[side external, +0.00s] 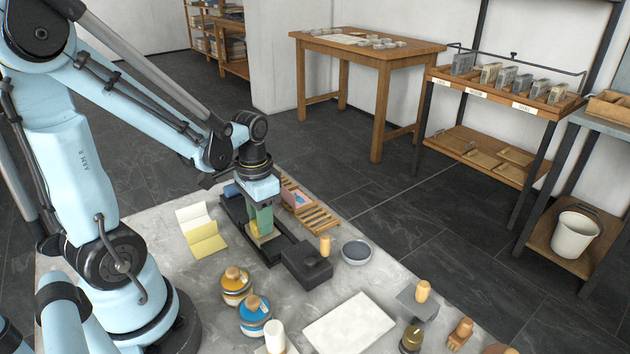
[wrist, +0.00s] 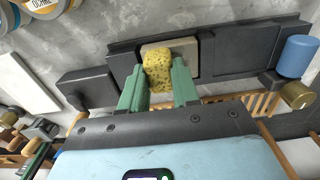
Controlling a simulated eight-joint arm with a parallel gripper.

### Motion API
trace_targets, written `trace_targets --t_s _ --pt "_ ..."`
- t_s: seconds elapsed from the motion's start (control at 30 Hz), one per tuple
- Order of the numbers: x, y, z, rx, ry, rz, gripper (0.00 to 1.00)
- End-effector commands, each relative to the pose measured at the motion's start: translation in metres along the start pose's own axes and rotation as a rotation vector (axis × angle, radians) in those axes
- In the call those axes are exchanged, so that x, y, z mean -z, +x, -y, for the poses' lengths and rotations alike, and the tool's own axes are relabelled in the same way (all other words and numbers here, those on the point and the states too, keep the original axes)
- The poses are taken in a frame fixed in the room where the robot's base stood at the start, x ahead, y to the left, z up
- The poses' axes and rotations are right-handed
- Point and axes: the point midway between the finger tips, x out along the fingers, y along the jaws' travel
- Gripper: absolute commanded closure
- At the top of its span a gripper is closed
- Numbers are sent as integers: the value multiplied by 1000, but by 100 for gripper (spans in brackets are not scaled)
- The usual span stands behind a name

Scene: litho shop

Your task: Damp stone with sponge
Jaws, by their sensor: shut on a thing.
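My gripper (side external: 261,224) is shut on a yellow speckled sponge (wrist: 172,72). The sponge sits between the two green fingers in the wrist view (wrist: 159,72). A pale stone (wrist: 184,46) lies on the long dark press bed (wrist: 225,45), right under the sponge. The sponge overlaps the stone in the wrist view; I cannot tell for certain whether they touch. In the side view the sponge and stone are small and partly hidden by the fingers. A grey bowl (side external: 356,251) stands right of the bed.
A dark box (side external: 306,265) stands beside the bed. A wooden rack (side external: 318,217) lies behind it and a blue roller (wrist: 297,56) at one end. Ink jars (side external: 236,287), a yellow paper sheet (side external: 206,241) and a white slab (side external: 348,328) are on the table. Bare tabletop shows between them.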

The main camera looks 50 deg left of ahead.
Motion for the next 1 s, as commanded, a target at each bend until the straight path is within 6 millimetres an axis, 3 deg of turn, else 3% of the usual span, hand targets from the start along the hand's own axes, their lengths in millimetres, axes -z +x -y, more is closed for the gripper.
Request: trace_targets --t_s 0.4,0.83,1.0 --pt "0 1 40 -1 -4 1 98" --pt "0 0 -2 -1 4 2 98" --pt "15 2 3 -1 -2 1 98"
